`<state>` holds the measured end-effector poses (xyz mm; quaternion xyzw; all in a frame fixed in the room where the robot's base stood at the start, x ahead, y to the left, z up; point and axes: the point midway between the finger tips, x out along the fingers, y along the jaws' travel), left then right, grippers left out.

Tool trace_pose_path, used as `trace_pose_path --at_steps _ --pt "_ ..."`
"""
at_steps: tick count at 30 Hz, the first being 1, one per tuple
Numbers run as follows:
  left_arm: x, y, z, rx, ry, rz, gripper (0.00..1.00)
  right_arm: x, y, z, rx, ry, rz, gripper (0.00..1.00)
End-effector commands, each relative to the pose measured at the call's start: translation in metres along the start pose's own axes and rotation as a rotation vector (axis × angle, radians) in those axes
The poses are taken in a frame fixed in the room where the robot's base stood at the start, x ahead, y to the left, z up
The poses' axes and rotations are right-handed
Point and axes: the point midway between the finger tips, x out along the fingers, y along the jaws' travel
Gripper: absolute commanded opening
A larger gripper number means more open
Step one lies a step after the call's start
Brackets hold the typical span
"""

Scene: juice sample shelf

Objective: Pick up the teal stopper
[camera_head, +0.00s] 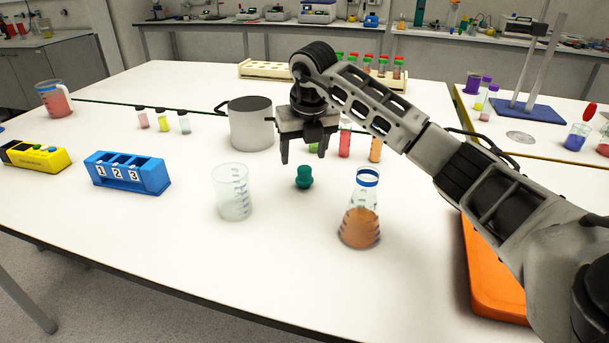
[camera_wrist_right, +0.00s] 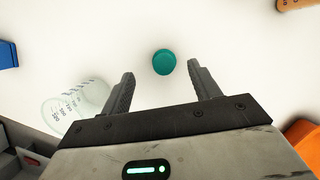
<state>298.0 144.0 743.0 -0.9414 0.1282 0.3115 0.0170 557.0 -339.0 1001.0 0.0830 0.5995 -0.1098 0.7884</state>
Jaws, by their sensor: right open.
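The teal stopper (camera_head: 304,177) stands on the white table between an empty beaker and a flask of orange liquid. In the right wrist view the stopper (camera_wrist_right: 163,62) shows from above, just beyond and between my fingertips. My right gripper (camera_head: 305,158) is open and empty, pointing down above and slightly behind the stopper, apart from it. Its two fingers (camera_wrist_right: 162,82) also show spread in the right wrist view. My left gripper is not in view.
The beaker (camera_head: 232,192) stands left of the stopper and the flask (camera_head: 360,212) right of it. A grey cylinder (camera_head: 251,124) and several vials, including a red one (camera_head: 345,140), stand behind. A blue numbered rack (camera_head: 127,173) is at left. The table front is clear.

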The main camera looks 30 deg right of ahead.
Motion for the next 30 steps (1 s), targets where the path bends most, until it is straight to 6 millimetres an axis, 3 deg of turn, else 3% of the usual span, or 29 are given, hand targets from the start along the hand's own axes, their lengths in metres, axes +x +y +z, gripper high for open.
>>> trace_pose_path --at_steps 12,20,21,26,30 --pt "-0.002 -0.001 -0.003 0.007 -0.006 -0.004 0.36 0.049 -0.004 -0.007 0.000 0.002 0.002 0.62" --pt "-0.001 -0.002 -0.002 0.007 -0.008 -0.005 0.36 0.053 -0.004 -0.007 -0.001 -0.001 0.002 0.62" --pt "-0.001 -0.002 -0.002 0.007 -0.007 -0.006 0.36 0.053 -0.004 -0.007 -0.001 -0.001 0.002 0.59" --pt "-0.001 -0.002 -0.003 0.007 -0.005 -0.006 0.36 0.053 -0.005 -0.007 -0.001 -0.001 0.001 0.15" --pt "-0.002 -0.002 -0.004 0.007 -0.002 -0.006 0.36 0.053 -0.004 -0.006 -0.001 -0.001 0.001 0.14"
